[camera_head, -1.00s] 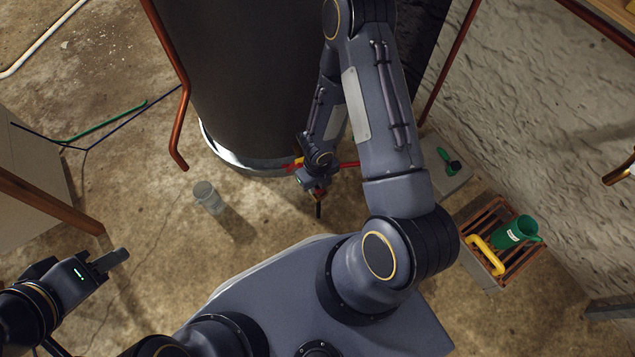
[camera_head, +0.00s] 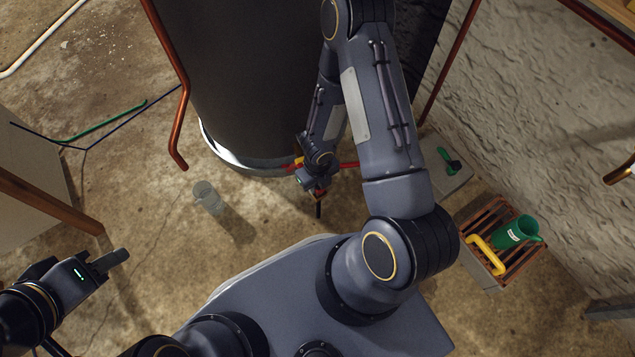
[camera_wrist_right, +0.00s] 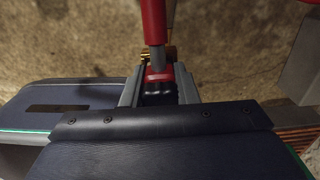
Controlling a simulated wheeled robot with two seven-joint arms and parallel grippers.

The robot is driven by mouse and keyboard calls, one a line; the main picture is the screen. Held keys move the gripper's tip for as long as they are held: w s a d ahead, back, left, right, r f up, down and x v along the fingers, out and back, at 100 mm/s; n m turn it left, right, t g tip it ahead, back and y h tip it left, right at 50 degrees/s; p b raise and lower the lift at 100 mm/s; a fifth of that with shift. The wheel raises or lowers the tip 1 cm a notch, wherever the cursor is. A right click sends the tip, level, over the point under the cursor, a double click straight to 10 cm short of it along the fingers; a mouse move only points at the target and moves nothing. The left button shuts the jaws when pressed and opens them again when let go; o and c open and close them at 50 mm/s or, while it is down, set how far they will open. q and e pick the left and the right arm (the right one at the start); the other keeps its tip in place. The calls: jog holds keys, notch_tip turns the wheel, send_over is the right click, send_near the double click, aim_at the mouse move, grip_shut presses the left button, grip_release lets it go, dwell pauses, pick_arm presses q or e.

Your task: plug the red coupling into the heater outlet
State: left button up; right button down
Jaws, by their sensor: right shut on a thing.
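The heater (camera_head: 270,80) is a large dark cylinder with a shiny bottom rim, at the top middle of the head view. My right gripper (camera_head: 318,190) is low in front of that rim. In the right wrist view my right gripper (camera_wrist_right: 160,92) is shut on the red coupling (camera_wrist_right: 159,74). A brass part (camera_wrist_right: 172,52) shows just behind the coupling, and a red bar with a grey end (camera_wrist_right: 153,22) lies above it. I cannot tell whether the coupling touches the brass part or is seated in an outlet. My left gripper (camera_head: 112,262) is far left, away from the heater; its jaw gap is unclear.
A clear glass jar (camera_head: 207,197) stands on the floor left of my right gripper. A copper pipe (camera_head: 184,125) hangs beside the heater. At right are a slatted crate (camera_head: 487,215), a green cup (camera_head: 510,233), a yellow handle (camera_head: 484,252) and the rough wall (camera_head: 545,110).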

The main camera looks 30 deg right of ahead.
jog(key=shift+f+b, duration=0.35)
jog(key=shift+f, duration=0.05)
jog(key=shift+r, duration=0.2)
jog(key=shift+r+p, duration=0.25)
jog(key=shift+p, duration=0.2)
jog(key=shift+f+b, duration=0.25)
jog(key=shift+b, duration=0.05)
dwell(1.8)
jog(key=shift+r+p, duration=0.25)
jog(key=shift+p, duration=0.05)
jog(key=shift+f+b, duration=0.5)
jog(key=shift+b, duration=0.05)
dwell(1.3)
jog(key=shift+r, duration=0.25)
jog(key=shift+r+p, duration=0.25)
jog(key=shift+p, duration=0.25)
